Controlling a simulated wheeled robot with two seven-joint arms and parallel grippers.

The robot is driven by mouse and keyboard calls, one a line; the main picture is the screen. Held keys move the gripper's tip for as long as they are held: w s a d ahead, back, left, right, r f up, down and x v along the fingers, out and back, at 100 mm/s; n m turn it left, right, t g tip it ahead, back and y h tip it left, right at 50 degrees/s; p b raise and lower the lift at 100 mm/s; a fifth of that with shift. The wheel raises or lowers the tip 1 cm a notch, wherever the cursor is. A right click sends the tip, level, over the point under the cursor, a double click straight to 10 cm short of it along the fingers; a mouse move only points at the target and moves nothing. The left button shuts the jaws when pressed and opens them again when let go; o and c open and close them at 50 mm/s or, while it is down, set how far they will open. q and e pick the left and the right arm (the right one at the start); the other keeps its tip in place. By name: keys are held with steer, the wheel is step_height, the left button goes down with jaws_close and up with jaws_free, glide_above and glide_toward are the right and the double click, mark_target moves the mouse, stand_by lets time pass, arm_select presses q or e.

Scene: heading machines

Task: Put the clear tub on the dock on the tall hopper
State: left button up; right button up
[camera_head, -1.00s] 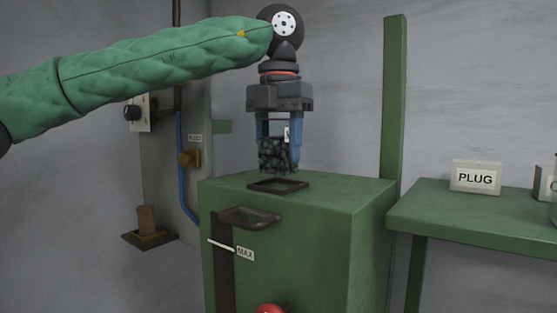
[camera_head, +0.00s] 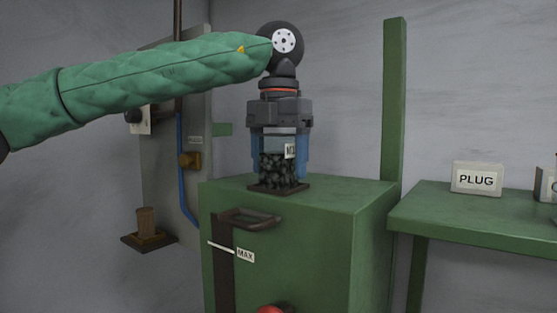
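The clear tub (camera_head: 277,170) holds dark, lumpy pieces and bears a small white label. It stands upright at the dark square dock (camera_head: 301,188) on top of the green hopper (camera_head: 300,226). The tub's base appears to meet the dock. My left gripper (camera_head: 281,153) points straight down over the tub, with its blue fingers on either side of it, shut on it. The middle of the dock is hidden behind the tub. My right gripper is not in view.
A green bench (camera_head: 470,211) at the right carries a PLUG sign (camera_head: 477,179). A tall green post (camera_head: 393,100) rises behind the hopper. A brown handle (camera_head: 250,219) and MAX label (camera_head: 245,255) are on the hopper's front. A grey wall panel (camera_head: 163,190) stands at the left.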

arm_select(q)
steer(key=shift+r, duration=0.2)
step_height(320, 180, up, 11)
steer(key=p, duration=0.3)
steer(key=shift+f, duration=0.2)
steer(key=shift+r, duration=0.65)
